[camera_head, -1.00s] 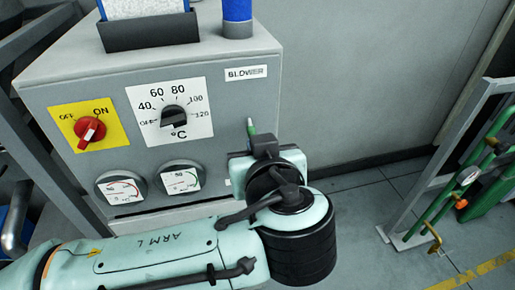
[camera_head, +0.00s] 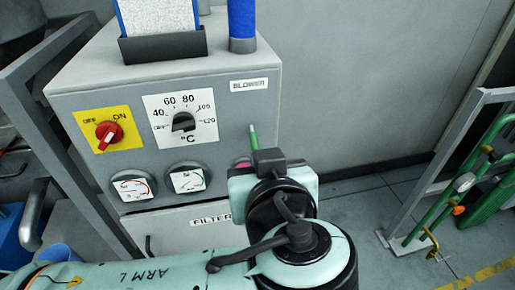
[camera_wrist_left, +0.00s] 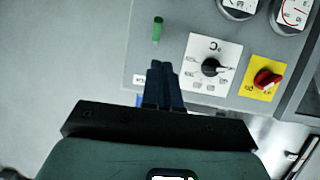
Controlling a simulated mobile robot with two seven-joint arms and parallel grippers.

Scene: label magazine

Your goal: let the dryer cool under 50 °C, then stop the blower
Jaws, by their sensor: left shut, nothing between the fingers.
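The grey dryer cabinet (camera_head: 80,92) carries a temperature dial (camera_head: 183,122) marked in °C; I cannot read its setting. Left of it, a red rotary switch (camera_head: 108,135) on a yellow plate appears turned towards ON. Two round gauges (camera_head: 133,187) (camera_head: 188,179) sit below, too small to read. A green lever (camera_head: 253,135) stands under the BLOWER label (camera_head: 249,85). My left gripper (camera_wrist_left: 163,85) is shut and empty, close to the panel between the green lever (camera_wrist_left: 157,30) and the dial (camera_wrist_left: 212,67); contact cannot be told. In the head view my wrist hides its fingertips.
A drawer labelled FILTER (camera_head: 211,220) lies below the gauges, partly behind my left arm. A black tray (camera_head: 160,45) and a blue cylinder (camera_head: 242,22) stand on top. A rack with green pipes (camera_head: 440,200) is at the right. The floor between is clear.

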